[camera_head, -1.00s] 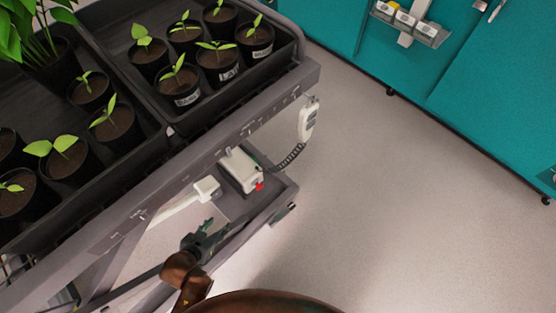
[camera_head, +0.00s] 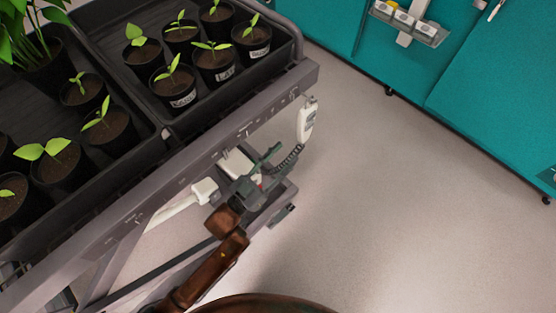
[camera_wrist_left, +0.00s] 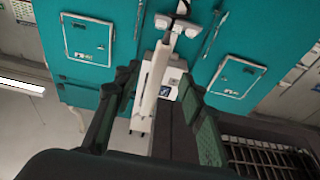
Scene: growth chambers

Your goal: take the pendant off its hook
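The pendant (camera_head: 307,120) is a white handset hanging upright at the outer corner of the grey bench frame, with a dark coiled cord (camera_head: 289,158) running down from it to a white control box (camera_head: 236,165). The hook behind it is hidden or too small to make out. My left gripper (camera_head: 277,165) is open and empty, below and left of the pendant, in front of the box and close to the cord. In the left wrist view its fingers (camera_wrist_left: 160,75) stand apart, with white parts between and beyond them; I cannot tell which is the pendant. My right gripper is not in view.
Black trays (camera_head: 165,138) of potted seedlings fill the bench top. A red button and a white plug (camera_head: 204,190) sit low on the frame. Teal cabinets (camera_head: 490,90) with a small holder (camera_head: 410,24) stand beyond. The floor to the right is clear.

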